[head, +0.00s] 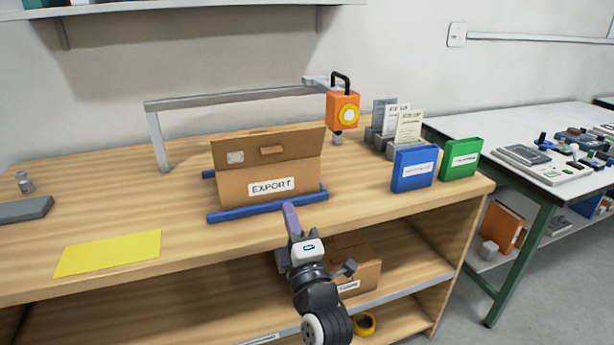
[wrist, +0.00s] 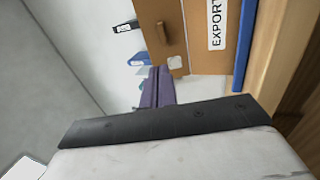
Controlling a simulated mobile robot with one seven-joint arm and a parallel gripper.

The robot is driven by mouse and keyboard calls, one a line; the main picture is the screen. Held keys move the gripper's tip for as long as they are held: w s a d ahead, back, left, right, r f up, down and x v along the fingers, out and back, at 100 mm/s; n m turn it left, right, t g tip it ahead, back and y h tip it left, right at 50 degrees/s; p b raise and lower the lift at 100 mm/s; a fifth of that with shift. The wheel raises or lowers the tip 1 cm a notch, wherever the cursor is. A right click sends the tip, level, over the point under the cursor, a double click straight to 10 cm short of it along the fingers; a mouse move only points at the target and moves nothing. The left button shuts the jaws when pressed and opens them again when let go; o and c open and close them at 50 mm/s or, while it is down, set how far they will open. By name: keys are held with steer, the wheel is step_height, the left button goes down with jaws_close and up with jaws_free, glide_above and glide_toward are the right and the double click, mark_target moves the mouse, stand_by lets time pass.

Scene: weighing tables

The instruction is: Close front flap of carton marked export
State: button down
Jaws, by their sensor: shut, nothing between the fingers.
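The carton marked EXPORT (head: 233,188) stands on the wooden bench between blue strips. Its label faces me, and it also shows in the wrist view (wrist: 200,55). Its front flap (head: 300,144) stands up above the front wall, open, with a small brown tab and a pale sticker. The flap shows in the wrist view too (wrist: 163,12). My gripper (head: 291,208) has purple fingers and is shut and empty, in front of the carton near the bench's front edge. Its fingers also show in the wrist view (wrist: 157,75). The carton's inside is hidden behind the flap.
A blue box (head: 412,182) and a green box (head: 459,160) stand to the right. An orange device (head: 342,98) on a grey frame is behind the carton. A yellow sheet (head: 108,253) lies at left. Another carton (head: 362,268) is on the shelf below.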

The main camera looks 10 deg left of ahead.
steer(key=p, duration=0.8)
glide_toward(273, 154)
steer(key=x, duration=0.5)
steer(key=shift+x, duration=0.9)
steer(key=shift+w+a+r+p, duration=0.1)
steer(key=shift+p, duration=0.25)
